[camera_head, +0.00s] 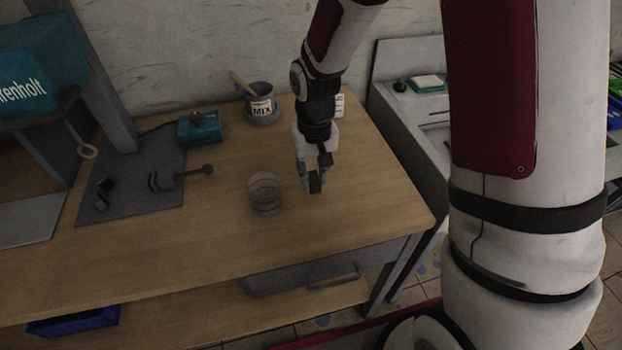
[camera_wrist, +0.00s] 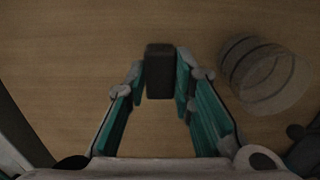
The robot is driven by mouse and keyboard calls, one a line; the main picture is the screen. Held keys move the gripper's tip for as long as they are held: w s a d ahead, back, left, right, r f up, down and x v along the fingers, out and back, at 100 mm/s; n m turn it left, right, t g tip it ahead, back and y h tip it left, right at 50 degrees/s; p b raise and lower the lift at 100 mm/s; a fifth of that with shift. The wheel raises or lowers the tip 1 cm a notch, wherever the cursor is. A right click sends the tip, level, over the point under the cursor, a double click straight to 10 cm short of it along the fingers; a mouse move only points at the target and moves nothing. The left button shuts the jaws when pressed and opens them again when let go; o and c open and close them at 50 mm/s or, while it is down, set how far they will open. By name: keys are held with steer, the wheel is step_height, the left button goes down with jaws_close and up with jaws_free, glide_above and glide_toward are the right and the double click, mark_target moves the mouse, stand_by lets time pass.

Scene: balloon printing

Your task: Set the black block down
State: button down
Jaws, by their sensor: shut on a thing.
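My gripper (camera_head: 311,184) points down over the right part of the wooden table (camera_head: 215,235). It is shut on the black block (camera_head: 315,185), which sits between the fingertips. In the wrist view the black block (camera_wrist: 159,72) stands between the teal-lined fingers of my gripper (camera_wrist: 160,80), with wood behind it. I cannot tell whether the block touches the table top. A clear round jar (camera_head: 264,193) stands on the table just left of my gripper. In the wrist view the jar (camera_wrist: 262,75) is on the right, apart from the fingers.
A cup labelled MIX (camera_head: 260,100) with a wooden stick stands at the back. A teal box (camera_head: 200,128) and a dark mat (camera_head: 125,195) with small parts lie to the left. A sink unit (camera_head: 415,105) is beyond the right edge. The table's front right is clear.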

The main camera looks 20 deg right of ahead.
mark_target(311, 173)
steer(key=shift+w, duration=0.9)
steer(key=shift+f, duration=1.8)
steer(key=shift+f, duration=0.1)
steer(key=shift+f, duration=0.15)
steer(key=c, duration=1.4)
jaws_free()
steer(key=shift+o, duration=0.2)
